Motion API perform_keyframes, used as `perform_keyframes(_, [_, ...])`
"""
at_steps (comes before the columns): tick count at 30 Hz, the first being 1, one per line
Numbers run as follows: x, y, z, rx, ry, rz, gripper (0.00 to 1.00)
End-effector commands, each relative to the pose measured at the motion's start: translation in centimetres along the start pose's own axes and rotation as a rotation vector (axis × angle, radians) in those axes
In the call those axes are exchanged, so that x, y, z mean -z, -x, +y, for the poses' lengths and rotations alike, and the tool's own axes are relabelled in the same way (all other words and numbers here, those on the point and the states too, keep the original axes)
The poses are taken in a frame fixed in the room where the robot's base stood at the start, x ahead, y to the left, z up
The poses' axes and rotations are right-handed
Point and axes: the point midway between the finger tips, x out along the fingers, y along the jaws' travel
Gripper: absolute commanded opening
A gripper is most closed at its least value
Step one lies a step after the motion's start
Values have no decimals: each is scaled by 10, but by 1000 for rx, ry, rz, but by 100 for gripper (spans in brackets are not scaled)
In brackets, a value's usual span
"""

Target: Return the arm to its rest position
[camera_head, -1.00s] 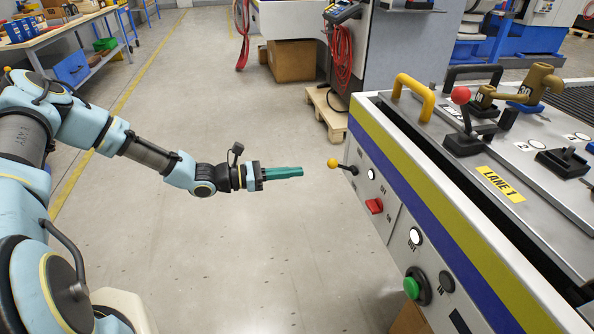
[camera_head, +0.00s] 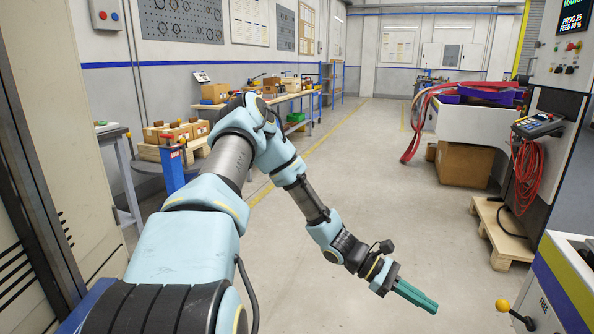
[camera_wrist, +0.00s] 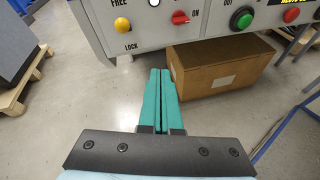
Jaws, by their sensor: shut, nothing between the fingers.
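My gripper (camera_head: 416,297) has green fingers and is shut with nothing between them. In the head view it hangs over the open floor at the lower right, left of the machine's corner. In the wrist view the two fingers (camera_wrist: 159,100) lie side by side and point toward the machine's front panel and a cardboard box. My arm is bent at the elbow and slopes down to the right from there.
The machine panel (camera_head: 566,290) with a yellow-knobbed lever (camera_head: 503,306) stands right of my gripper. In the wrist view a cardboard box (camera_wrist: 222,68) sits below the panel. A wooden pallet (camera_head: 500,235) lies beyond. A tall cabinet (camera_head: 75,130) stands at the left. The middle floor is clear.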

Motion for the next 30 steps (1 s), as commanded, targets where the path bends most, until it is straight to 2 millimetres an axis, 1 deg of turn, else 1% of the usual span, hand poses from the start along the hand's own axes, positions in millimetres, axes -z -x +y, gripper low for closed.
perform_keyframes(1, [-6,20,-10,49,-67,78,0])
perform_keyframes(5, [-6,68,-36,171,-218,257,0])
perform_keyframes(6, [-7,84,-43,205,-261,311,0])
perform_keyframes(8, [-10,110,-53,257,-323,391,0])
perform_keyframes(9, [-13,127,-60,290,-364,443,0])
perform_keyframes(11, [-18,154,-69,339,-422,520,0])
perform_keyframes(12, [-23,172,-74,370,-458,570,0])
perform_keyframes(14, [-31,199,-83,415,-510,645,0])
perform_keyframes(15, [-37,216,-88,445,-545,693,0])
perform_keyframes(17, [-48,243,-96,487,-594,764,0])
perform_keyframes(18, [-56,259,-102,513,-625,811,0])
perform_keyframes(21, [-77,299,-116,576,-699,921,0])
perform_keyframes(24, [-97,331,-130,629,-762,1014,0])
perform_keyframes(25, [-103,338,-134,641,-777,1038,0])
perform_keyframes(27, [-113,352,-142,666,-808,1083,0])
perform_keyframes(30, [-123,366,-150,690,-839,1126,0])
